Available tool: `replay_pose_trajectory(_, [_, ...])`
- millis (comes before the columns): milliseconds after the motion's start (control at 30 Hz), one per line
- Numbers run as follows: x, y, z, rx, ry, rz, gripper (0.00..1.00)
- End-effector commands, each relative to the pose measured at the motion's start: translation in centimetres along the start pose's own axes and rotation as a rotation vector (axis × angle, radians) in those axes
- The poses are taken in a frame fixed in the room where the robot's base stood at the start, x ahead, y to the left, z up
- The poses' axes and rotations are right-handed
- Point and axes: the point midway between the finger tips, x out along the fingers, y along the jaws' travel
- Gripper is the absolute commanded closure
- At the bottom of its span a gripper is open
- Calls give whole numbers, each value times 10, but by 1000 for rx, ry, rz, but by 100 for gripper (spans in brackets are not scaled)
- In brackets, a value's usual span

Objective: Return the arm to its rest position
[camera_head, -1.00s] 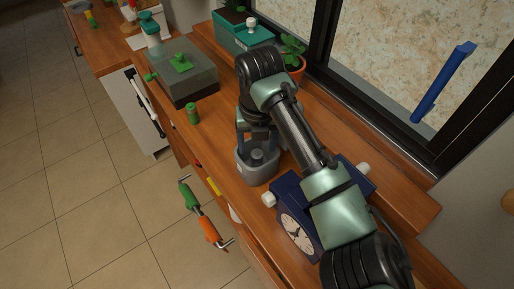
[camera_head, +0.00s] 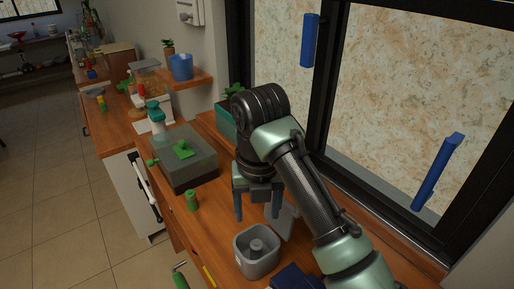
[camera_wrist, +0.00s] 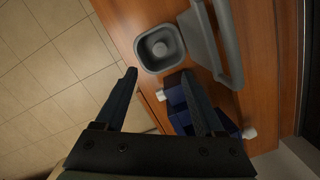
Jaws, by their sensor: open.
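My gripper (camera_head: 257,212) is open and empty above the wooden counter (camera_head: 215,221). In the head view its fingers point down, just behind and above a grey square container (camera_head: 258,252) with a round post inside. In the wrist view the two fingers (camera_wrist: 165,85) are spread apart, with the grey container (camera_wrist: 160,48) beyond their tips. A grey lid-like piece (camera_wrist: 207,45) lies beside the container, also partly seen behind my gripper in the head view (camera_head: 285,219). My arm runs from the lower right up to a bent wrist.
A grey box (camera_head: 179,160) with green fittings and a small green bottle (camera_head: 192,201) are to the left. The window (camera_head: 400,90) bounds the right. Floor (camera_head: 60,200) is open at left.

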Motion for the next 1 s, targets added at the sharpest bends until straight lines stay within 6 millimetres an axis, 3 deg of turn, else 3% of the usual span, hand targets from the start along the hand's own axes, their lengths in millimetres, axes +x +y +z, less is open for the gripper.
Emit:
replay_pose_trajectory(167, [-7, 15, 11, 61, -68, 29, 29])
replay_pose_trajectory(267, [-24, 42, 32, 200, -200, 106, 29])
replay_pose_trajectory(367, [-56, 75, 57, 405, -366, 252, 29])
replay_pose_trajectory(500, [-118, 109, 84, 720, -557, 538, 29])
replay_pose_trajectory(667, [-200, 125, 94, 1057, -681, 947, 29])
replay_pose_trajectory(867, [-304, 110, 76, 1389, -686, 1553, 29])
replay_pose_trajectory(1000, [-369, 82, 40, 1513, -587, 2012, 29])
